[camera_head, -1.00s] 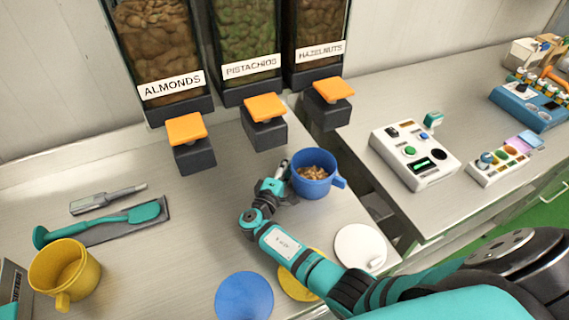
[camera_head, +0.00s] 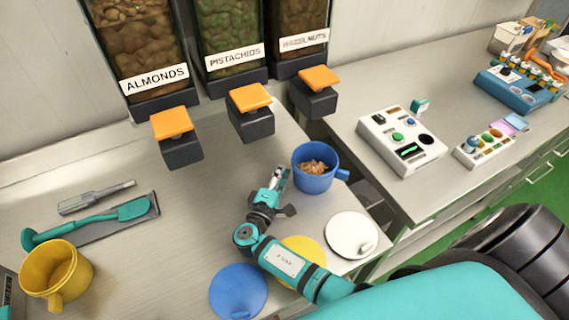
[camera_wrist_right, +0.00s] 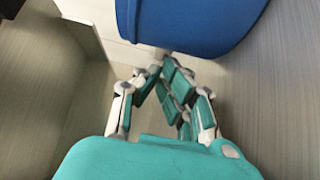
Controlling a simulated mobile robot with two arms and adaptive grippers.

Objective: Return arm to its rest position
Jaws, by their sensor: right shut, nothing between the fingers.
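My right gripper (camera_head: 278,178) is over the counter in the head view, just left of a blue cup (camera_head: 316,180) with brown nuts inside. Its fingers are together with nothing between them; they also show in the right wrist view (camera_wrist_right: 165,85). The lower part of the blue cup (camera_wrist_right: 190,20) fills the top of the wrist view, just ahead of the fingers. Whether fingers and cup touch is hard to tell. My right arm reaches in from the lower right. My left gripper is not in view.
Almond, pistachio and hazelnut dispensers with orange levers (camera_head: 250,98) stand behind. Blue (camera_head: 238,292), yellow (camera_head: 304,250) and white (camera_head: 350,232) lids lie near the arm. A yellow cup (camera_head: 55,275) and a teal spatula (camera_head: 90,220) are at left. A control box (camera_head: 402,140) stands right.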

